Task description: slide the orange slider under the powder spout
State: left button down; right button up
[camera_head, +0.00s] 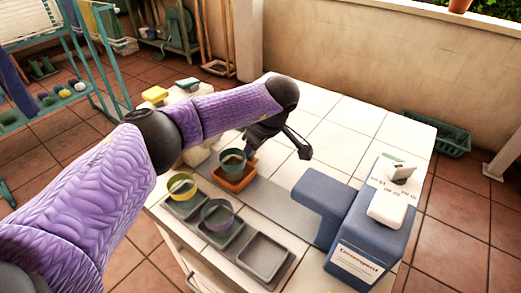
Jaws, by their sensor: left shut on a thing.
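The orange slider (231,184), a shallow tray, sits at the left end of a grey track (284,211) on the white tiled counter. A teal cup (232,161) stands in it. The blue dispenser (374,233), with a detergent label, stands to the right. Its spout part (325,196) juts left over the track's right end, apart from the slider. My left gripper (250,151) reaches down at the slider's back right edge, beside the cup. It is shut on the slider, though its fingertips are partly hidden. My right gripper is not in view.
Grey trays in front of the slider hold a yellow-rimmed cup (181,186) and a purple-rimmed cup (217,214); another tray (265,257) is empty. A yellow sponge (154,94) lies at the back left. The track between slider and dispenser is clear.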

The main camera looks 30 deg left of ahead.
pick_arm(q)
jog(key=shift+w+a, duration=0.1)
jog(key=shift+a, duration=0.7)
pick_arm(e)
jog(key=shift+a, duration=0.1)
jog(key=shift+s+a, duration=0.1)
pick_arm(q)
jog(key=c, duration=0.7)
grip_release()
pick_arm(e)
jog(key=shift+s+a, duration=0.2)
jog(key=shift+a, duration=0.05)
pick_arm(q)
jog(key=p+v, duration=0.3)
jog(key=v, duration=0.7)
jog(key=shift+f+p, duration=0.1)
jog(key=shift+p, duration=0.2)
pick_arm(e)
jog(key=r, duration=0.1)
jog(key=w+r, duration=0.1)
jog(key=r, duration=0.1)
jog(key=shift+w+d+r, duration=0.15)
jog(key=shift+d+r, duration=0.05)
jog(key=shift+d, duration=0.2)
